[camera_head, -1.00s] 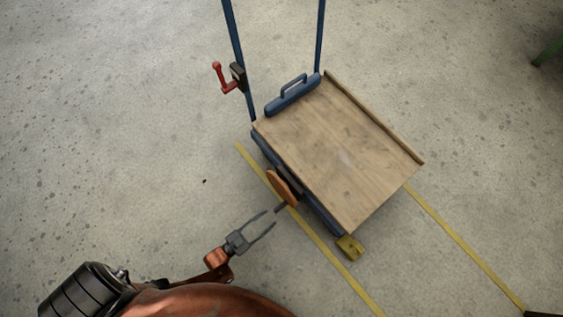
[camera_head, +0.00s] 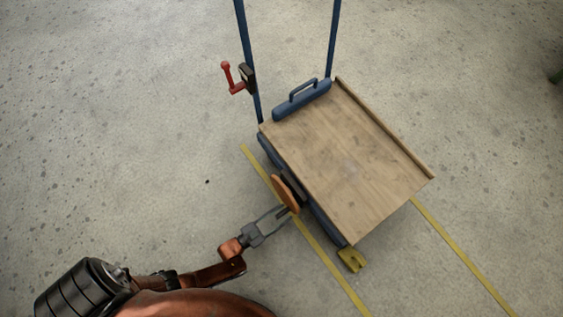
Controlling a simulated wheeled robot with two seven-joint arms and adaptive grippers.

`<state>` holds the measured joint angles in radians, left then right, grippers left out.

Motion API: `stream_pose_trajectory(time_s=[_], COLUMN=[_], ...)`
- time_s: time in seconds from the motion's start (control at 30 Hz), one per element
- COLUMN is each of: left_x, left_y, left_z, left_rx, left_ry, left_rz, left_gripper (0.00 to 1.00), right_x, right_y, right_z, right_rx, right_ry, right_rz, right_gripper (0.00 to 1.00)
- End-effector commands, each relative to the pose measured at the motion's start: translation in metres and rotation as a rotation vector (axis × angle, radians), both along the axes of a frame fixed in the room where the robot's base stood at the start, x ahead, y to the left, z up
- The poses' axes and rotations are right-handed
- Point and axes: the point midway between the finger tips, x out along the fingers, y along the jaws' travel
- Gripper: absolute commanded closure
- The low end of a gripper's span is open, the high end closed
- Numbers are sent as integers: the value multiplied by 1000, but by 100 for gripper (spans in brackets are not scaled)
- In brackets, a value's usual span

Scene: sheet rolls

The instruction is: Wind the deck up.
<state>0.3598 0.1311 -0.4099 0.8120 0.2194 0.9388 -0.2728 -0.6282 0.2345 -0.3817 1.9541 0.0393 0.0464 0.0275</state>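The cart's deck (camera_head: 350,165) is a flat wooden board beside two blue uprights. An orange disc (camera_head: 284,193) sits upright on the deck's left side, near its lower edge. A red crank handle (camera_head: 229,76) with a dark mount (camera_head: 246,76) is on the left upright. My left gripper (camera_head: 288,212) has its fingers apart at the orange disc's lower end, where a short dark handle stuck out before. The fingers mostly hide that handle, and I cannot tell whether they touch it. My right gripper is out of view.
A blue handle bar (camera_head: 302,98) stands at the deck's back edge. A yellow block (camera_head: 352,260) sits on the floor at the front corner. Yellow floor lines (camera_head: 462,255) run along both sides. The floor left of the cart is clear.

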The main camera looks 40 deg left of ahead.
Motion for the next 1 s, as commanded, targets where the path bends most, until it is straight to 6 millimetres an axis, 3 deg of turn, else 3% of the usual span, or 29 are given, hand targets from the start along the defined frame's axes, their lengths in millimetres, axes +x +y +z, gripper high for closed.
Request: stream_pose_trajectory(time_s=[0.47, 1.0], left_x=[-1, -3], left_y=[-2, -3], left_z=[-1, -2], left_rx=[-1, 0], left_ry=[1, 5], left_rz=[-3, -6], left_gripper=[99, 100], right_x=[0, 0], right_y=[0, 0], right_z=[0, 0], right_rx=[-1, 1], right_ry=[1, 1], right_rz=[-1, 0], right_gripper=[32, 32])
